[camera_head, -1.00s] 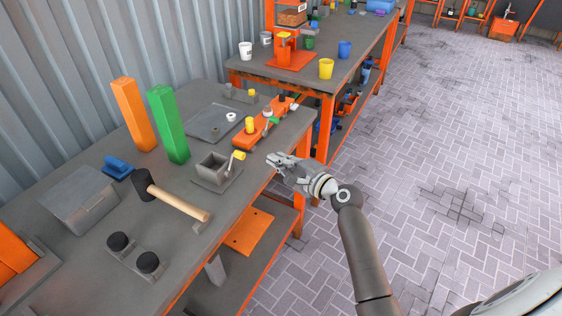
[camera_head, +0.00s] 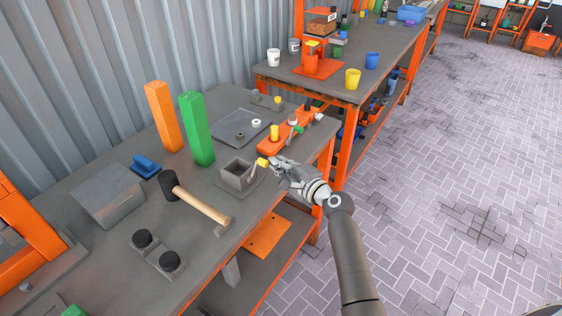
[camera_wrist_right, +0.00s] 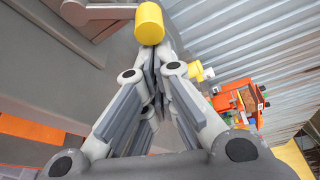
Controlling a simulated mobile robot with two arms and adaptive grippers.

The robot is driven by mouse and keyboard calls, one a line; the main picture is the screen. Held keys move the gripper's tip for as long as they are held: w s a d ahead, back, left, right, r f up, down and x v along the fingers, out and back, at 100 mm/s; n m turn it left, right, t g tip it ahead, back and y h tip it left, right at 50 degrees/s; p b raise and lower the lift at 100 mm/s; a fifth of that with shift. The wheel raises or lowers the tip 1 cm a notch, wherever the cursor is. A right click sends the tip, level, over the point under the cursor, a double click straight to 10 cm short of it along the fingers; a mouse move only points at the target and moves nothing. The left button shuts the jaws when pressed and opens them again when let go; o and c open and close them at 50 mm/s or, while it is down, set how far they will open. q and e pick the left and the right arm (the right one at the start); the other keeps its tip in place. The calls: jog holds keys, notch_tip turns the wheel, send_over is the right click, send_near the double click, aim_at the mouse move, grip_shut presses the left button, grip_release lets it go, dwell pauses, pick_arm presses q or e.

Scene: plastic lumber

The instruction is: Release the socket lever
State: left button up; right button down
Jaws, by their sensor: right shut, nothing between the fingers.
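The grey square socket (camera_head: 237,176) stands on the workbench, open at the top. Its lever ends in a yellow knob (camera_head: 262,162) on the socket's right side; the knob is large at the top of the right wrist view (camera_wrist_right: 149,23), with the grey lever arm (camera_wrist_right: 108,12) running left from it. My right gripper (camera_head: 275,165) is shut and empty, its fingertips (camera_wrist_right: 156,57) right beside the knob. In the wrist view the tips sit just below the knob; I cannot tell whether they touch it. My left gripper is not in view.
A hammer (camera_head: 200,206) lies left of the socket. Green (camera_head: 197,130) and orange (camera_head: 163,117) posts stand behind. An orange fixture (camera_head: 290,131) with yellow knobs lies beyond the gripper. The bench's front edge runs just below the socket.

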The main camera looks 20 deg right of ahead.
dwell(0.3)
jog(key=shift+s+a+r+n+b, duration=0.1)
jog(key=shift+r+n+b, duration=0.15)
jog(key=shift+b, duration=0.2)
